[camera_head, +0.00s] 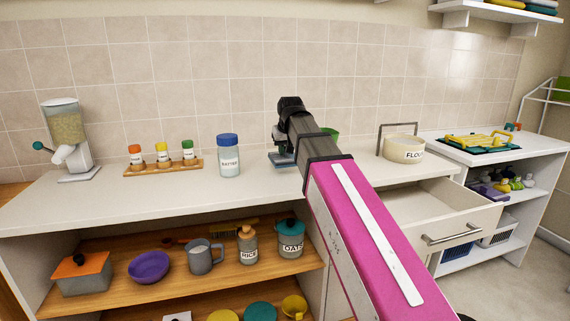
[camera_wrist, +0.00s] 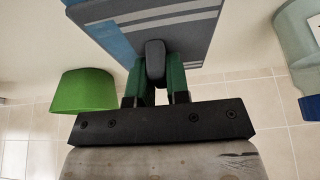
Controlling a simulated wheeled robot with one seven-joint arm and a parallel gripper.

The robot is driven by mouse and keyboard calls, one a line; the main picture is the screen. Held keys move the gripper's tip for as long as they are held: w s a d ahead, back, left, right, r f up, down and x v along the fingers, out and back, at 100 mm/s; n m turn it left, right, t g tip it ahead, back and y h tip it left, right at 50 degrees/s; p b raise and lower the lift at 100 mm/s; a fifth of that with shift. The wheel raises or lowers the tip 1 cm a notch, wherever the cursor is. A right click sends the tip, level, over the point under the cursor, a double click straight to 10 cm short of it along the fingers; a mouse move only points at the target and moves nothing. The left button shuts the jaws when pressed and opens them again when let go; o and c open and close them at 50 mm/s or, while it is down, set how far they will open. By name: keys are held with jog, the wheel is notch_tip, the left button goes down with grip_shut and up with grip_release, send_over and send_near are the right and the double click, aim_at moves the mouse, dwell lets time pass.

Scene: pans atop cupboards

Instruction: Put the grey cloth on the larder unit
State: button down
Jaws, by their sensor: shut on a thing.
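The grey cloth (camera_wrist: 135,18) shows in the wrist view as a flat grey piece with blue and pale stripes. A dark raised part of it sits between the green fingers of my gripper (camera_wrist: 155,88), which is shut on it. In the head view the cloth (camera_head: 282,160) shows at or just above the white worktop, partly hidden by my gripper (camera_head: 283,148); I cannot tell whether it touches. No unit is marked as the larder unit; an open-shelved white unit (camera_head: 526,210) stands at the right, and open wooden shelves (camera_head: 120,298) are under the worktop.
A green cup (camera_head: 330,134) is close beside the gripper. A blue-lidded jar (camera_head: 229,158), a spice rack (camera_head: 165,168) and a dispenser (camera_head: 68,138) stand to the left. A flour container (camera_head: 404,150) is to the right. A drawer (camera_head: 455,214) stands open below.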

aim_at(285, 157)
jog(key=shift+f, duration=2.45)
jog(key=shift+f, duration=0.1)
jog(key=c, duration=1.1)
grip_release()
jog(key=v, duration=1.2)
